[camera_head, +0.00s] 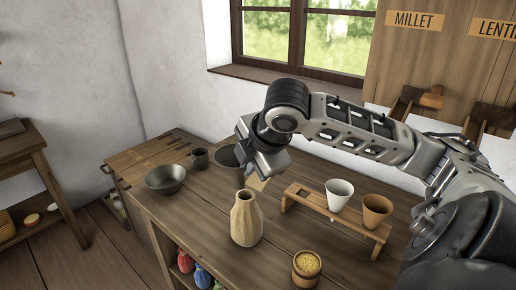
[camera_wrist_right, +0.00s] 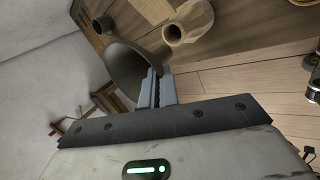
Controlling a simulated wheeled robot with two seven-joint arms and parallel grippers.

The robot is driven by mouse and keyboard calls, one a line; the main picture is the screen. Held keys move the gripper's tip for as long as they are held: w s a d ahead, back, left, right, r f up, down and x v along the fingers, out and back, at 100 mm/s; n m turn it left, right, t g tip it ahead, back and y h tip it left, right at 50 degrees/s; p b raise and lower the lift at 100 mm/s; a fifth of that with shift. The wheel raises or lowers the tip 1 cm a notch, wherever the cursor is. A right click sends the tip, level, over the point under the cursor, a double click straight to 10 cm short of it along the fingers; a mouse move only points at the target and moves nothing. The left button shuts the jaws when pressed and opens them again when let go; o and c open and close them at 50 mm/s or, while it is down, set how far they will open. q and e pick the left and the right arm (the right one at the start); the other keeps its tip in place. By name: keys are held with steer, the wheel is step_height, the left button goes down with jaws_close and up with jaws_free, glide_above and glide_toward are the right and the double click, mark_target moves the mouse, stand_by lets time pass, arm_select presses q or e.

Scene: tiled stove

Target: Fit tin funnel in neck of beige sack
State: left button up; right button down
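The tin funnel (camera_head: 226,154) is a dark grey cone, partly hidden behind my right gripper (camera_head: 250,172) in the head view. In the right wrist view the funnel (camera_wrist_right: 128,68) shows its wide mouth, and its rim meets the fingers of my right gripper (camera_wrist_right: 161,88), which look closed on it. The beige sack (camera_head: 246,222) stands upright on the table with its neck open at the top. It also shows at the top of the right wrist view (camera_wrist_right: 190,22). The funnel is above and behind the sack, apart from its neck. My left gripper is not in view.
A dark bowl (camera_head: 165,179) and a dark cup (camera_head: 200,159) stand to the left. A wooden rack (camera_head: 318,208) with a white cup (camera_head: 339,194) and a brown cup (camera_head: 376,210) stands to the right. A small yellow-filled tub (camera_head: 306,268) is at the front.

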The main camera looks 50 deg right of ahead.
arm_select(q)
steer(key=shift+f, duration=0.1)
arm_select(e)
steer(key=shift+d+r+n+y, duration=0.3)
steer(key=shift+d+r+n, duration=0.25)
steer(key=shift+r, duration=0.25)
steer(key=shift+d+r+n+y, duration=0.35)
steer(key=shift+d+r, duration=0.25)
steer(key=shift+r, duration=0.15)
arm_select(q)
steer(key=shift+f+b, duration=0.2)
steer(key=shift+b, duration=0.15)
arm_select(e)
steer(key=shift+s+d, duration=0.1)
arm_select(q)
steer(key=b, duration=0.2)
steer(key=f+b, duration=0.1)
steer(key=b, duration=0.1)
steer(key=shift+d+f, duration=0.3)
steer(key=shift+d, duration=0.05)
arm_select(e)
step_height(320, 180, down, 6)
steer(key=shift+r, duration=0.15)
arm_select(q)
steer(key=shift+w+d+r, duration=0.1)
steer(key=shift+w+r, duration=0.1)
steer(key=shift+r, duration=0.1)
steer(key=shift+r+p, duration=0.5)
steer(key=shift+p, duration=0.2)
